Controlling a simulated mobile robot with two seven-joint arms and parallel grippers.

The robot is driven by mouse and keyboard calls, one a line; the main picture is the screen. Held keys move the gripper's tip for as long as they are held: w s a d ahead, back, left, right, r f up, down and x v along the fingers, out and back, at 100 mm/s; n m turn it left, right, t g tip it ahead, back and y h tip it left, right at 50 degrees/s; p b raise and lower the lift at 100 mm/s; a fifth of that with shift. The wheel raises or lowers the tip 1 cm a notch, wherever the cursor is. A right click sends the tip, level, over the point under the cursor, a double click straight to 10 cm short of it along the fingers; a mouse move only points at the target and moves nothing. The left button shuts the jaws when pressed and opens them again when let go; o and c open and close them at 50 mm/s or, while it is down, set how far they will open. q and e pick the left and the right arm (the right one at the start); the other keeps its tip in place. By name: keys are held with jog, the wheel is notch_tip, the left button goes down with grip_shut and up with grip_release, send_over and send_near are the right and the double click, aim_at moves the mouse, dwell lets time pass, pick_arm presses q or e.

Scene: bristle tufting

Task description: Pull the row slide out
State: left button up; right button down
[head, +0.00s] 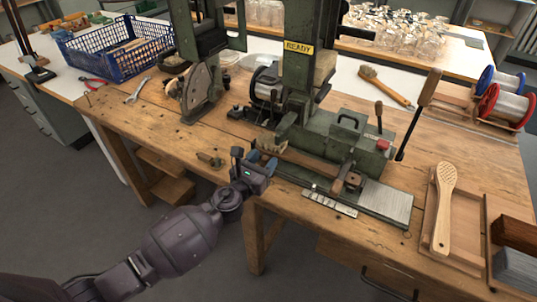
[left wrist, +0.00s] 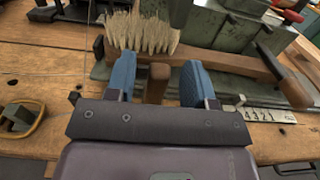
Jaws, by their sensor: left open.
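My left gripper (head: 258,161) is at the front edge of the green tufting machine (head: 335,140), its blue fingers apart. In the left wrist view a short wooden knob (left wrist: 157,82) stands between the two open fingers, with gaps on both sides. It looks like the row slide's handle; the slide itself is mostly hidden behind my gripper. A wooden brush body (left wrist: 235,62) with pale bristles (left wrist: 140,33) lies across the machine just beyond the fingertips; the bristles also show in the head view (head: 270,142). My right gripper is out of view.
A scale strip (head: 330,199) lies along the machine's front edge. A wooden brush (head: 444,205) lies in a tray at the right. A black lever with a wooden grip (head: 428,88) rises beside the machine. A small brass-coloured item (head: 211,160) lies left of my gripper.

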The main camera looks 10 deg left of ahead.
pick_arm(q)
jog(key=shift+x, duration=1.55)
jog(key=shift+c, duration=0.5)
grip_shut()
